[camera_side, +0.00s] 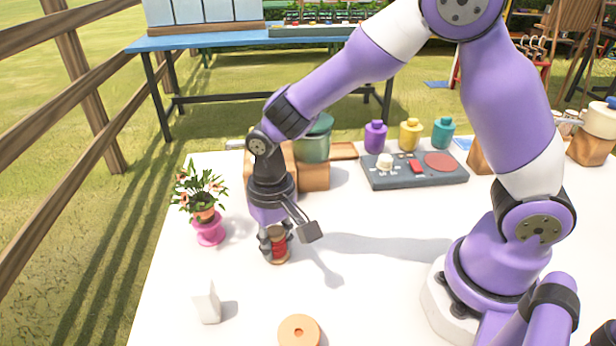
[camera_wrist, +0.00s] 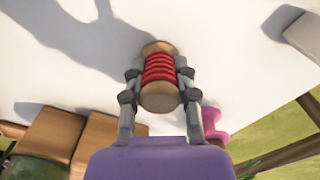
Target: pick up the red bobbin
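The red bobbin (camera_wrist: 159,68), red thread wound between tan wooden ends, is between the two fingers of my gripper (camera_wrist: 159,73) in the wrist view. One finger lies close along each side of it. I cannot tell whether both fingers press on it. In the side view my gripper (camera_side: 276,240) points down over the bobbin (camera_side: 279,249), which is upright and seems to rest on the white table (camera_side: 380,290). The fingers partly hide it there.
A grey control panel (camera_side: 413,171) and several coloured bottles (camera_side: 410,135) are behind. The table right of the bobbin is clear.

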